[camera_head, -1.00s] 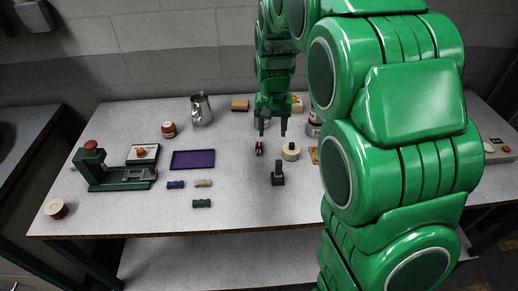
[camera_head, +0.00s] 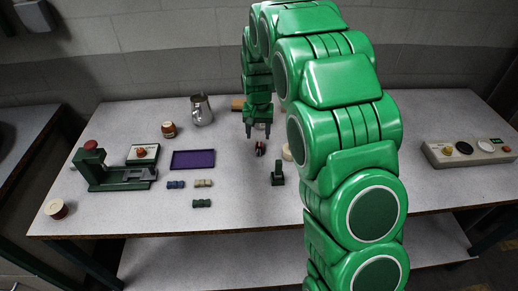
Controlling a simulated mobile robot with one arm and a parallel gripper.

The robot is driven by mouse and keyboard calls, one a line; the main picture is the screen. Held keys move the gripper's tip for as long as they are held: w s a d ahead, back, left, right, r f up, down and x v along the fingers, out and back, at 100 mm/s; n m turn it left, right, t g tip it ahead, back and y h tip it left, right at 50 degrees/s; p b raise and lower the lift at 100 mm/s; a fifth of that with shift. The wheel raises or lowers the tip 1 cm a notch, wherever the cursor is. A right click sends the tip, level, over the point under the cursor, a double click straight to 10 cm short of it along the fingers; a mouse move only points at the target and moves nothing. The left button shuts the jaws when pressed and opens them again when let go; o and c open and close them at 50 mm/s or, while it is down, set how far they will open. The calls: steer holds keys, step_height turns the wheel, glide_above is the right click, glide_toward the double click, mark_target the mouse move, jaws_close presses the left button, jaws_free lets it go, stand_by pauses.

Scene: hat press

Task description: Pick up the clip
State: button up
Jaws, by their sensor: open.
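A small dark item with red and pale parts (camera_head: 260,149), which looks like the clip, lies on the table right of the purple tray. It is too small to see in detail. My gripper (camera_head: 258,134) points down with its two fingers apart and nothing visible between them. In the picture its fingertips are just above and behind the small item; I cannot tell the exact height or whether they touch it.
A dark green stand (camera_head: 278,174) is close by at the front right. The purple tray (camera_head: 193,159), several small blocks (camera_head: 203,183), a green press (camera_head: 120,175) and a metal jug (camera_head: 201,110) are left. A button panel (camera_head: 468,152) is far right. My arm hides part of the table.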

mark_target(259, 144)
steer(key=shift+w+d+f, duration=0.15)
steer(key=shift+f, duration=2.4)
jaws_close()
